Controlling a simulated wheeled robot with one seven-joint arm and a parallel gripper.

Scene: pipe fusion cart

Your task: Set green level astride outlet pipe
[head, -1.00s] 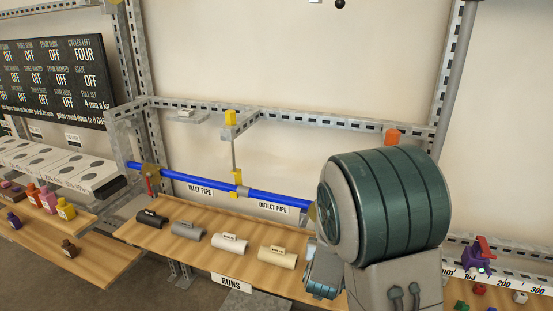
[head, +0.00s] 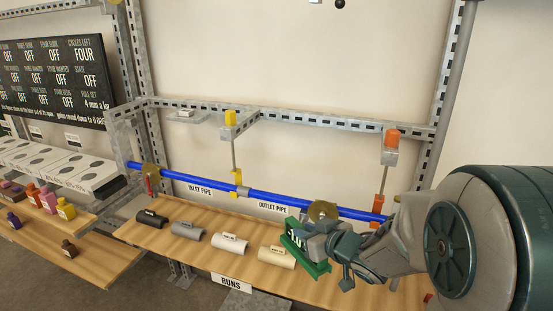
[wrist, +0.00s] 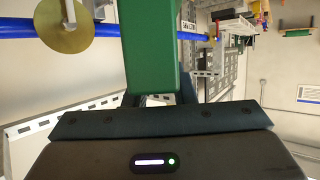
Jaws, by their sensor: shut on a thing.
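The green level (head: 302,248) is held in my gripper (head: 318,243), which is shut on it. The level is in front of and below the blue outlet pipe (head: 354,213), apart from it in the head view, over the right part of the wooden shelf. In the wrist view the green level (wrist: 150,48) stretches up from the jaws, and the blue pipe (wrist: 17,25) with a brass disc (wrist: 63,25) lies to its left. My arm hides the right end of the shelf.
Several short pipe pieces, such as the cream one (head: 277,257), lie on the wooden shelf (head: 190,255). A brass disc (head: 323,211) sits on the pipe close to the level. Yellow (head: 236,180) and orange (head: 380,207) posts hold the pipe. A slotted rail (head: 310,121) runs above.

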